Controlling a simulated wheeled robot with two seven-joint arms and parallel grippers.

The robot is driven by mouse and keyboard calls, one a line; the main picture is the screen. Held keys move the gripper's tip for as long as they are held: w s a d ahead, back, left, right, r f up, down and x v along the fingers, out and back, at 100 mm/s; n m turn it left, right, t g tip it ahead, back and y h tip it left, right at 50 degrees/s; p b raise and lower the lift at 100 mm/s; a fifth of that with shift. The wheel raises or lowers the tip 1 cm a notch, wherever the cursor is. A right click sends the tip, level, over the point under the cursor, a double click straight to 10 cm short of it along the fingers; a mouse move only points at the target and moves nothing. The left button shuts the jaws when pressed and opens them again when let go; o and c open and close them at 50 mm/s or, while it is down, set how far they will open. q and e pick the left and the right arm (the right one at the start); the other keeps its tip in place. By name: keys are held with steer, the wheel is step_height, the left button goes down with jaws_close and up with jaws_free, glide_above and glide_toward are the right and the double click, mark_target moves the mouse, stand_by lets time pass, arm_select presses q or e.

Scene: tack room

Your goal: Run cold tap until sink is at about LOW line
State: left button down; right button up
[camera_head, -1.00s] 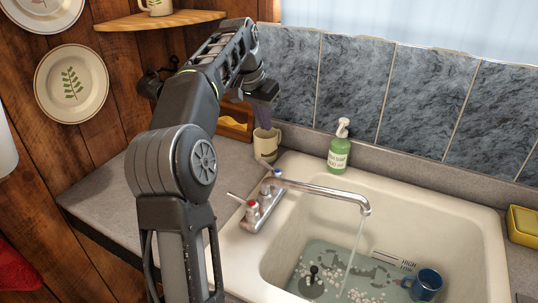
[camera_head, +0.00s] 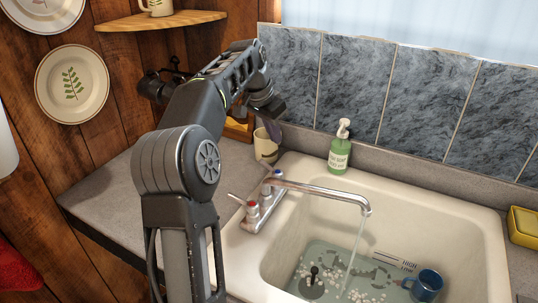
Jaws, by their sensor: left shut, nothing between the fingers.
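The tap (camera_head: 318,190) has a chrome spout over the cream sink (camera_head: 440,203). A stream of water (camera_head: 355,245) runs from it into the basin. The cold handle (camera_head: 276,174) has a blue mark, and the other handle (camera_head: 250,206) has a red one. Shallow water (camera_head: 345,270) with foam patches covers the sink floor. The HIGH mark (camera_head: 408,261) and a second mark just under it show on the wall above the water; a LOW line cannot be made out. My left gripper (camera_head: 273,130) is shut and empty, above and behind the cold handle, by a cream mug. My right gripper is out of view.
The cream mug (camera_head: 265,146) stands on the counter behind the tap. A green soap bottle (camera_head: 339,150) stands on the sink's back rim. A blue mug (camera_head: 426,284) and a dark plug-like knob (camera_head: 314,273) are in the basin.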

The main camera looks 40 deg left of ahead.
mark_target(270, 169)
arm_select(q)
steer(key=f, duration=0.2)
steer(key=s+f+p, duration=0.1)
steer(key=f, duration=0.2)
steer(key=shift+s+f, duration=0.2)
steer(key=shift+f, duration=0.15)
steer(key=shift+s+a+f, duration=0.1)
steer(key=shift+s+f, duration=0.1)
steer(key=shift+s, duration=0.1)
